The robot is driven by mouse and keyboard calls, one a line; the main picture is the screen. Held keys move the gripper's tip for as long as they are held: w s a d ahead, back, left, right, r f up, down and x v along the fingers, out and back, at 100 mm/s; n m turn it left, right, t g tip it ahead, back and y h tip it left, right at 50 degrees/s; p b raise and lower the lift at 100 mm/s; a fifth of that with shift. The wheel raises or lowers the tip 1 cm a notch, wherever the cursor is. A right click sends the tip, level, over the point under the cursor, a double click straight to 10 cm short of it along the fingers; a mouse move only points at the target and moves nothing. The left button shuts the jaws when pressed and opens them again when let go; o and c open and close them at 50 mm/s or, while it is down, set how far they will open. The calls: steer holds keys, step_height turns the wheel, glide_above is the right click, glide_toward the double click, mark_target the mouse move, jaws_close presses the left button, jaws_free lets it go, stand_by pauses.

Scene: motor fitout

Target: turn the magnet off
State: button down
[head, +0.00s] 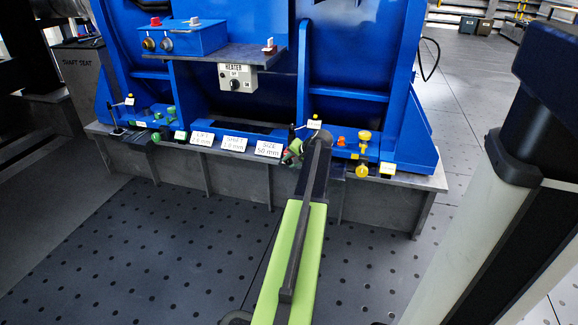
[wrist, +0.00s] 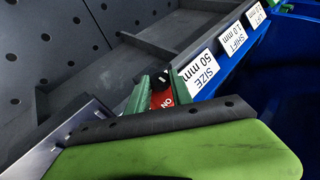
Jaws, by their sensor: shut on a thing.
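My gripper (head: 295,152) is at the front ledge of the blue machine, right of the "SIZE 50 mm" label, partly hidden by my arm in the head view. In the wrist view, the dark green jaws of my gripper (wrist: 158,92) stand on either side of a small red piece (wrist: 162,98) with white lettering that seems to read "ON". My gripper is shut on this red piece, apparently the magnet's switch. The rest of the magnet is hidden behind the jaws and my arm.
White labels (head: 268,149) line the ledge to the left. A yellow knob (head: 364,136) and an orange part (head: 341,141) are to the right. A heater box (head: 237,78) hangs above. The perforated floor (head: 130,240) in front is clear.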

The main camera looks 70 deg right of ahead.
steer(key=shift+w+a, duration=0.1)
stand_by(0.3)
steer(key=c, duration=1.1)
jaws_free()
steer(key=shift+r, duration=0.1)
steer(key=p+v, duration=1.2)
steer(key=v, duration=0.5)
steer(key=shift+s, duration=0.2)
